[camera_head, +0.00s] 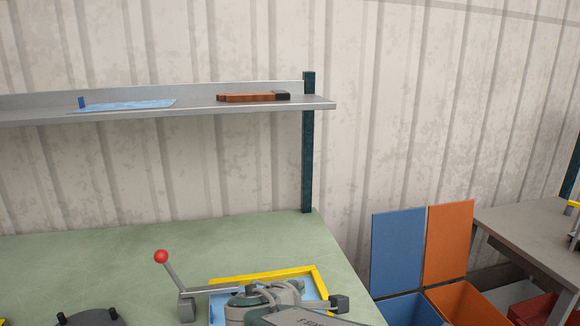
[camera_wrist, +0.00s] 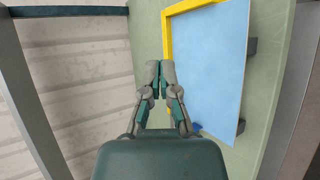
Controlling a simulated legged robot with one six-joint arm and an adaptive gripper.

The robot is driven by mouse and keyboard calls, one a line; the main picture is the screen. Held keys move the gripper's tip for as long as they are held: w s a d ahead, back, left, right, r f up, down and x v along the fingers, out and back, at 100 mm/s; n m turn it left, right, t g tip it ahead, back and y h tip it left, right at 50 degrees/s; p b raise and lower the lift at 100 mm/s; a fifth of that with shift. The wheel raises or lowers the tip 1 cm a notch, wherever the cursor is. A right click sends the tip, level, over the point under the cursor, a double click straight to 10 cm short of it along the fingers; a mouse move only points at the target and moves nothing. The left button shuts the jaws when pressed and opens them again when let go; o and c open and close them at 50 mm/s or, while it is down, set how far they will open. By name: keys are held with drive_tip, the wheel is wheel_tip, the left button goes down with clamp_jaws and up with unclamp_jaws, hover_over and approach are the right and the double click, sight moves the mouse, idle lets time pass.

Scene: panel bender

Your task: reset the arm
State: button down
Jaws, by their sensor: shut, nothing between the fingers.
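My gripper (camera_wrist: 160,75) shows in the wrist view with its fingertips together and nothing between them. It is above the green workbench, beside the yellow frame. In the head view my arm covers part of the panel bender, which has a yellow frame (camera_head: 262,274), a grey lever with a red ball knob (camera_head: 161,256), and a light blue sheet in it. In the wrist view the blue sheet (camera_wrist: 212,65) lies within the yellow frame (camera_wrist: 168,38), to the right of my fingers. The gripper's fingertips cannot be made out in the head view.
The green bench (camera_head: 90,255) is mostly bare at left. A grey shelf (camera_head: 200,112) above it carries a blue sheet (camera_head: 130,105) and an orange-brown tool (camera_head: 252,97). A blue bin (camera_head: 405,312) and an orange bin (camera_head: 465,305) with raised lids stand right, near another table (camera_head: 525,235).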

drive_tip(key=s+d+m+g, duration=0.3)
drive_tip(key=s+d+m, duration=0.15)
drive_tip(key=d, duration=0.35)
drive_tip(key=s+d+f+m+g+y, duration=0.1)
drive_tip(key=s+d+m+y, duration=0.1)
drive_tip(key=s+m, duration=0.4)
drive_tip(key=s+d+f+m+g+y, duration=0.1)
drive_tip(key=s+d+m+y, duration=0.1)
drive_tip(key=s+d+m, duration=0.2)
drive_tip(key=s+m, duration=0.2)
drive_tip(key=s, duration=0.2)
drive_tip(key=shift+s+m+g, duration=0.35)
drive_tip(key=shift+g, duration=0.05)
